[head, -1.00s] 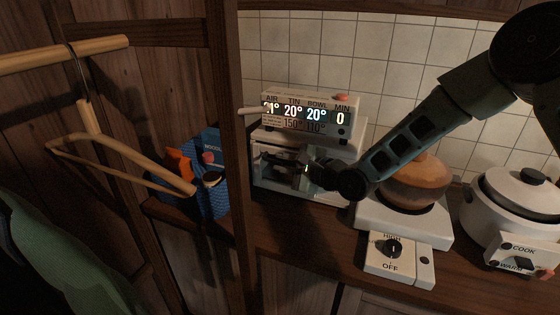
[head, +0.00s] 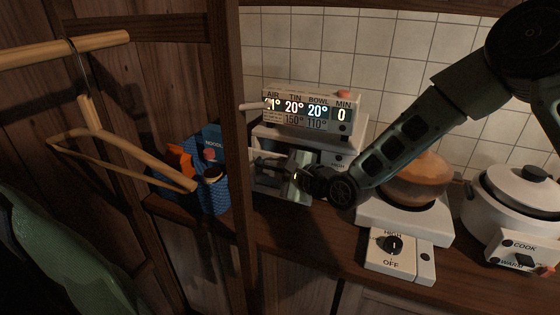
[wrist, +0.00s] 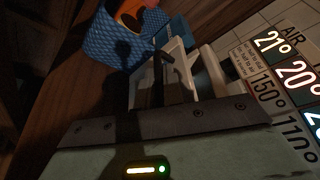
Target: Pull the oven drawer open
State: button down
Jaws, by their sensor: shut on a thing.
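The white oven (head: 310,136) stands on the counter against the tiled wall, below a lit display panel. My gripper (head: 272,172) is in front of it and shut on the handle of the oven drawer (head: 268,187). The drawer appears to stand out from the oven body; my gripper and arm hide part of it, so how far is hard to tell. In the wrist view the dark fingers (wrist: 160,78) lie against the white drawer (wrist: 205,62). The handle itself is mostly hidden.
A blue woven basket (head: 212,192) stands close left of the drawer, beside a wooden post (head: 236,130). To the right are a hotplate (head: 375,217) with a brown pot (head: 415,185) and a rice cooker (head: 515,200). A wooden hanger (head: 120,148) is at the left.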

jog(key=s+a, duration=0.2)
jog(key=s, duration=0.4)
jog(key=shift+s+a, duration=0.2)
jog(key=shift+s, duration=0.05)
jog(key=c, duration=1.8)
grip_release()
jog(key=p+v, duration=1.1)
jog(key=v, duration=0.6)
jog(key=shift+r+p, duration=0.2)
jog(key=shift+p, duration=0.2)
